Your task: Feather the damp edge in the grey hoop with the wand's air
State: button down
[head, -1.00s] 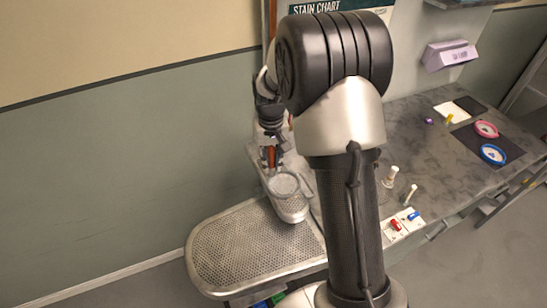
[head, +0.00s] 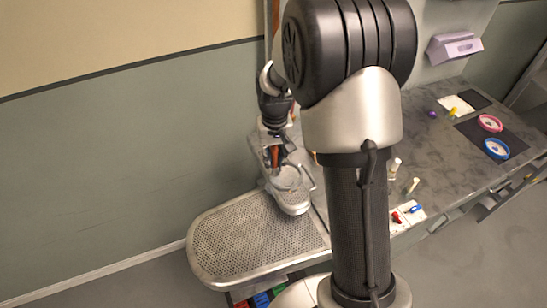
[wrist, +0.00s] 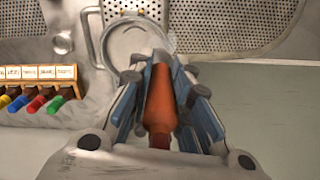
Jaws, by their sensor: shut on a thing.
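My gripper (wrist: 160,85) is shut on the orange-brown wand (wrist: 159,100), with blue-lined fingers on both sides of it. In the head view my gripper (head: 276,150) is above the small end of the metal board, and the wand (head: 275,158) points down toward the hoop. The grey hoop (head: 287,187) lies on that small end. In the wrist view the grey hoop (wrist: 108,42) holds pale cloth (wrist: 138,38) just beyond the wand's tip. A faint arc shows on the cloth; the damp edge is not clear. The wand partly covers the hoop's near side.
The perforated board (head: 250,240) is bare. A grey table (head: 430,145) at right carries a pink hoop (head: 490,123), a blue hoop (head: 497,148), small bottles (head: 412,186) and a white tray (head: 408,217).

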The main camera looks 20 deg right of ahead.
jog(key=shift+s+d, duration=0.25)
jog(key=shift+s, duration=0.3)
jog(key=shift+s+d, duration=0.2)
jog(key=shift+s, duration=0.3)
jog(key=shift+d, duration=0.1)
jog(key=shift+s+d, duration=0.65)
jog(key=shift+d, duration=0.3)
jog(key=shift+d, duration=0.1)
jog(key=shift+w+d, duration=0.1)
jog(key=shift+d, duration=1.05)
